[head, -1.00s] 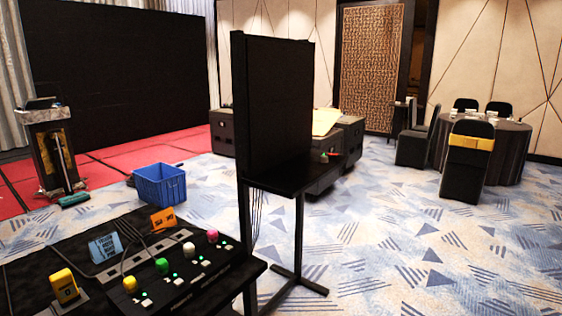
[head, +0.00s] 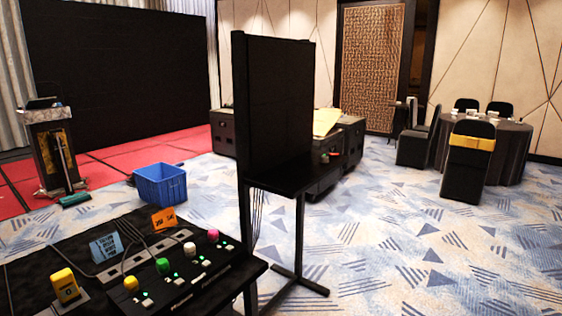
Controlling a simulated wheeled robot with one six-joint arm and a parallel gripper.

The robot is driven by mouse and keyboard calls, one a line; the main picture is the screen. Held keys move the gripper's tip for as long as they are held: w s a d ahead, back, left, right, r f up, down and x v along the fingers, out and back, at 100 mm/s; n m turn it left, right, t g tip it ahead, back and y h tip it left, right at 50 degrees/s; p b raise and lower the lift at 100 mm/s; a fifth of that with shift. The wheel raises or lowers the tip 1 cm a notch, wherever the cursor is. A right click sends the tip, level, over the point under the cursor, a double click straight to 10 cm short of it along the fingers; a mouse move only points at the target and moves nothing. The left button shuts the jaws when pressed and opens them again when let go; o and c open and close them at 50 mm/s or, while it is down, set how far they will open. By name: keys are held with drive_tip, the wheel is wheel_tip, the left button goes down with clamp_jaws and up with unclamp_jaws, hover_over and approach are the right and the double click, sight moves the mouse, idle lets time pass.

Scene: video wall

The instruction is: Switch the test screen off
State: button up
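A tall black panel (head: 275,105), which looks like the test screen, stands upright on a black stand in the middle. The face I see is dark; I cannot tell whether its other side is lit. A black shelf (head: 285,180) juts out below it, with small reddish items (head: 329,156) at its far right end, too small to make out. A black control board (head: 185,272) on the near-left table carries yellow, green, white and pink knobs, pale switches and small green lights. My gripper is not in view.
A yellow device (head: 65,287), a blue card (head: 105,248) and an orange card (head: 163,220) are on the near table. A blue crate (head: 160,187) sits on the floor beyond. Carpet at the right (head: 420,250) is clear. Black cases (head: 345,140) stand behind the panel.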

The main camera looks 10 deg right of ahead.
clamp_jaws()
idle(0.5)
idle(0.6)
